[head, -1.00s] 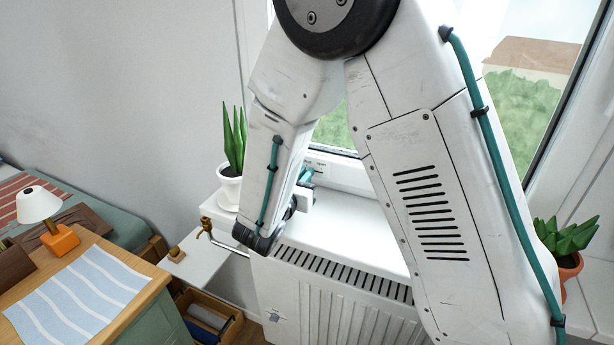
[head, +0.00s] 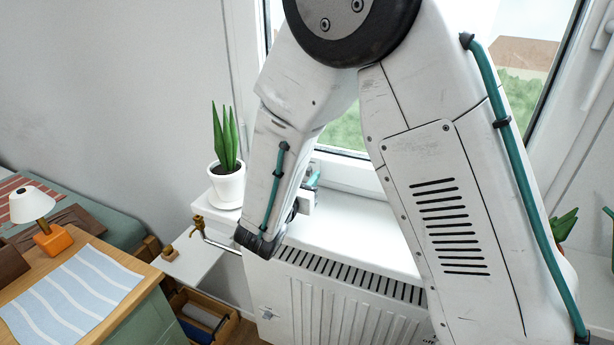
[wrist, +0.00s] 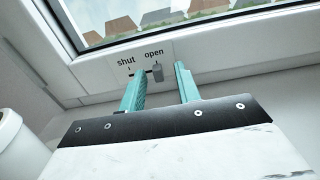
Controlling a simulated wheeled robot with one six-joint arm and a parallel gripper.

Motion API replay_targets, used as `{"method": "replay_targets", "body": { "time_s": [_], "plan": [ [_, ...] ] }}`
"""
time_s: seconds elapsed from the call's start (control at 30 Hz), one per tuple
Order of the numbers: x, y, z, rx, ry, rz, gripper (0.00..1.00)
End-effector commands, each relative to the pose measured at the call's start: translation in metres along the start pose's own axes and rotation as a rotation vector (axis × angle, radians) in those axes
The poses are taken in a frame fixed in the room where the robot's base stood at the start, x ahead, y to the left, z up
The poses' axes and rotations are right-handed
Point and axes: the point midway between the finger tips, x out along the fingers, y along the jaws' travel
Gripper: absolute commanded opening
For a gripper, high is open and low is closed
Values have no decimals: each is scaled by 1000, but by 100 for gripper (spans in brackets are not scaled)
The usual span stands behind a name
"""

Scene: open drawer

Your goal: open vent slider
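The vent slider's small grey knob (wrist: 158,73) is on the lower window frame in the wrist view, below the printed word "open". The word "shut" is printed to its left, above the other end of the short dark slot. My gripper (wrist: 160,70) is open, with its two teal fingers on either side of the knob in the picture. I cannot tell whether the fingertips reach past it, and no clear contact shows. In the head view my gripper (head: 313,180) is just above the sill, mostly hidden behind my forearm, and the slider is hidden.
The white sill (head: 345,228) is above a radiator (head: 330,305). A potted plant (head: 227,187) stands left of my forearm, and another plant (head: 563,226) is partly hidden at right. A brass valve (head: 198,223) sticks out at the radiator's left. A desk with a lamp (head: 32,207) is farther left.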

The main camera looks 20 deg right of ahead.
Motion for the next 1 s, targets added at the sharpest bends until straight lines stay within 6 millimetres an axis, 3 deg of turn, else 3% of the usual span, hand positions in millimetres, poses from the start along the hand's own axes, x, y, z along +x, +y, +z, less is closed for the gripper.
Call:
{"method": "replay_targets", "body": {
  "time_s": [0.4,0.87,1.0],
  "plan": [
    [-64,-1,0,-1,1,1,33],
    [-71,-1,-1,11,3,-1,33],
    [-72,-22,-14,51,59,-94,33]
  ]
}}
